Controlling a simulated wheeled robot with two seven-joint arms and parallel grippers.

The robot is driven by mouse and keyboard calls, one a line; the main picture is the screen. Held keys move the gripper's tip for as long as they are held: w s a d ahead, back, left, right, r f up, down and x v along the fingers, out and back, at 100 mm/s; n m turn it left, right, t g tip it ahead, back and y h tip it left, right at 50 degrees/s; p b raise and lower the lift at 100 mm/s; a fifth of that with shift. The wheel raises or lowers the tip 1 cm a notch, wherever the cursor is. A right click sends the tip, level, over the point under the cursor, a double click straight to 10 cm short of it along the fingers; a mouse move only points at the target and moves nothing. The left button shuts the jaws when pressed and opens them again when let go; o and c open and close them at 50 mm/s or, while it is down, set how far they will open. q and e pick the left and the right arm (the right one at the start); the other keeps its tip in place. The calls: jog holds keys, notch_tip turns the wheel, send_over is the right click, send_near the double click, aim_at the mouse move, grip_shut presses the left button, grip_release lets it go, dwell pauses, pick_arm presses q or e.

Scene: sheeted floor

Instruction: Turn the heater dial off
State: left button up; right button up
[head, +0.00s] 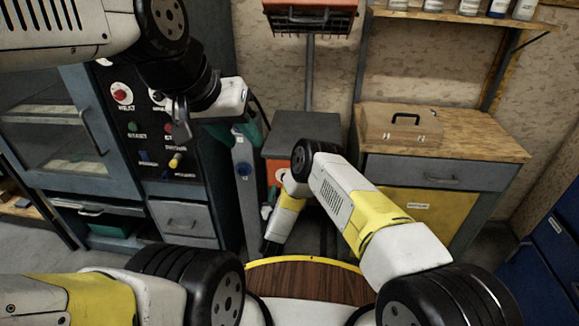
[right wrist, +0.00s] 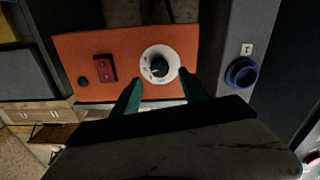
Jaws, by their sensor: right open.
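The heater dial (right wrist: 159,65) is a round white plate with a dark knob in the middle, set on an orange panel (right wrist: 210,45) in the right wrist view. My right gripper (right wrist: 163,92) is open, its two teal fingers below the dial and either side of it, with nothing between them. I cannot tell whether they touch the panel.
A red switch (right wrist: 105,68) and a dark round knob (right wrist: 83,81) sit left of the dial. A blue button (right wrist: 241,73) is on a grey post at right. A dark control panel (head: 150,185) stands at left; a workbench (head: 460,135) with a wooden toolbox (head: 400,127) at right.

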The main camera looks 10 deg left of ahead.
jog(key=w, duration=0.5)
grip_shut()
